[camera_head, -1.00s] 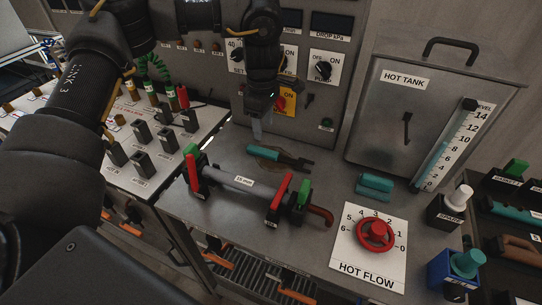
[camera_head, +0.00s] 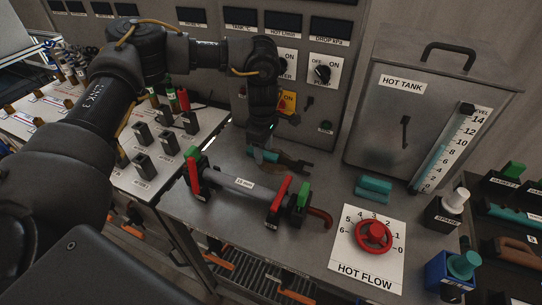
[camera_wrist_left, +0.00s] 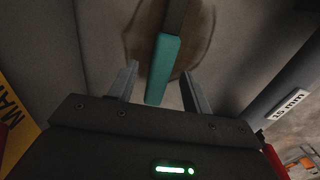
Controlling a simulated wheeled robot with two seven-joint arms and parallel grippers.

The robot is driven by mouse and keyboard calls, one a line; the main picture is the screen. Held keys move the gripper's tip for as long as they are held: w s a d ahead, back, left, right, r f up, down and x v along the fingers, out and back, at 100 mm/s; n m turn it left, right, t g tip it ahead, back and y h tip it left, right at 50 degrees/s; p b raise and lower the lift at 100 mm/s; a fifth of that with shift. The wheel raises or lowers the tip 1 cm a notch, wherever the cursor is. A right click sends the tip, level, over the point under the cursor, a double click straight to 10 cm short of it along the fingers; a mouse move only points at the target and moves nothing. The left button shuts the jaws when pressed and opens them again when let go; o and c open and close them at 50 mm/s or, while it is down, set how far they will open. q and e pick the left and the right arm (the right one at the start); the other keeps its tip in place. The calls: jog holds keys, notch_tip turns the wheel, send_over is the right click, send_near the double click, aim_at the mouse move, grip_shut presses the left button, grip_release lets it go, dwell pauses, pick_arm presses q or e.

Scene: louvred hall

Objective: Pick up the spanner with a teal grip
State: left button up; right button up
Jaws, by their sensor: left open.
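The spanner with a teal grip (camera_head: 266,155) lies on the grey bench top, its dark head pointing right. My left gripper (camera_head: 257,146) is right above the grip end and hides part of it in the head view. In the left wrist view the teal grip (camera_wrist_left: 163,68) runs lengthwise between the two open fingers of the left gripper (camera_wrist_left: 158,88), apart from both. The dark shaft continues beyond the grip, over a brown round patch. My right gripper is not in view.
A grey pipe labelled 15 mm (camera_head: 238,184) with red and green handles lies in front of the spanner. A teal block (camera_head: 373,188), a red HOT FLOW knob (camera_head: 374,235) and the hot tank (camera_head: 415,120) are to the right. A switch panel (camera_head: 285,60) rises behind.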

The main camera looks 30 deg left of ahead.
pick_arm(q)
jog(key=c, duration=0.5)
grip_shut()
jog(key=shift+r, duration=0.1)
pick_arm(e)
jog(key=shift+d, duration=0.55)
